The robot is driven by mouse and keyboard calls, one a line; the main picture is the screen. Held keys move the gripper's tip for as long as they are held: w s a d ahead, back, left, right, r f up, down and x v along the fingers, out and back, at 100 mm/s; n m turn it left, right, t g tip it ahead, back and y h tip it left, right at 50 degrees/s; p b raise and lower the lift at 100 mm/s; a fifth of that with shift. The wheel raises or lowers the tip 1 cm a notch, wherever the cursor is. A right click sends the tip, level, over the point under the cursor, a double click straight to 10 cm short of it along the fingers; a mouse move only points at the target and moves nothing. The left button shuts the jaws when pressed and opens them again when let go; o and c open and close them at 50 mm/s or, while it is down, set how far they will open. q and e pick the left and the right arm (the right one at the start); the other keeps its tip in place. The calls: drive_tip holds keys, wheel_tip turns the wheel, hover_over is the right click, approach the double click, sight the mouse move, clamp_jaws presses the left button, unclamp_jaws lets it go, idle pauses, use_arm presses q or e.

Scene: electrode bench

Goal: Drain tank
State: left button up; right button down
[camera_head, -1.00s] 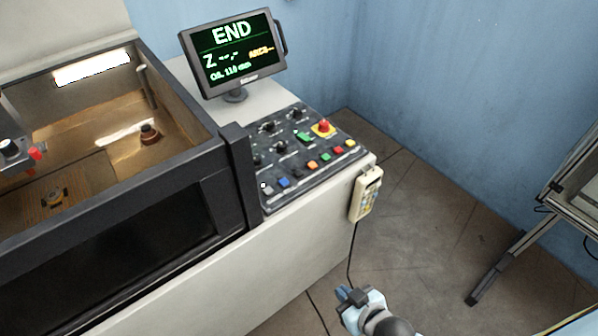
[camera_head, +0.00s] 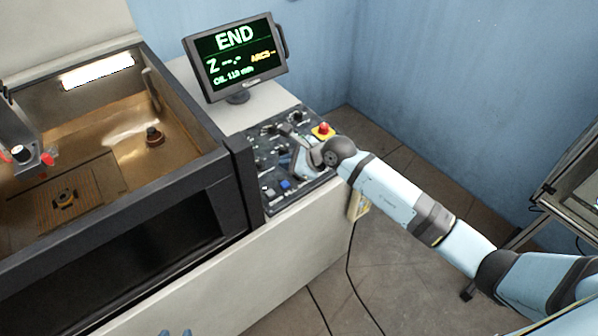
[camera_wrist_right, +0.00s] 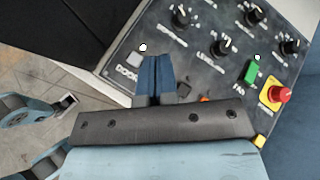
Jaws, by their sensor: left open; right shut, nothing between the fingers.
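The open tank (camera_head: 190,150) stands at the left with amber liquid, a round fitting (camera_head: 154,137) and a work plate (camera_head: 64,200) inside. The monitor (camera_head: 236,58) reads END, with an oil line near 113 mm. My right gripper (camera_head: 298,170) is over the control panel (camera_head: 272,163), hiding part of its buttons. In the right wrist view its blue fingers (camera_wrist_right: 155,75) are shut and empty, beside a grey button (camera_wrist_right: 134,60). I cannot tell whether they touch the panel. Only the blue tips of my left gripper (camera_head: 175,332) show at the bottom edge, below the machine front.
A red stop knob (camera_head: 322,130) on a yellow base is close to my right wrist. A green button (camera_wrist_right: 252,72) and several black knobs are near the fingers. A hand pendant (camera_head: 358,205) hangs on the machine side, partly covered. A cart (camera_head: 570,190) stands right.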

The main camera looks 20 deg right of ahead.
drive_tip(key=w+d+n+h, duration=0.1)
drive_tip(key=d, duration=0.1)
drive_tip(key=w+d+r+n+h, duration=0.1)
drive_tip(key=w+d+h, duration=0.1)
drive_tip(key=shift+w+r, duration=0.2)
drive_tip(key=shift+w, duration=0.1)
wheel_tip(320, 180, down, 8)
drive_tip(key=b, duration=0.4)
drive_tip(key=shift+f+b, duration=0.4)
drive_tip(key=shift+b, duration=0.2)
idle(0.4)
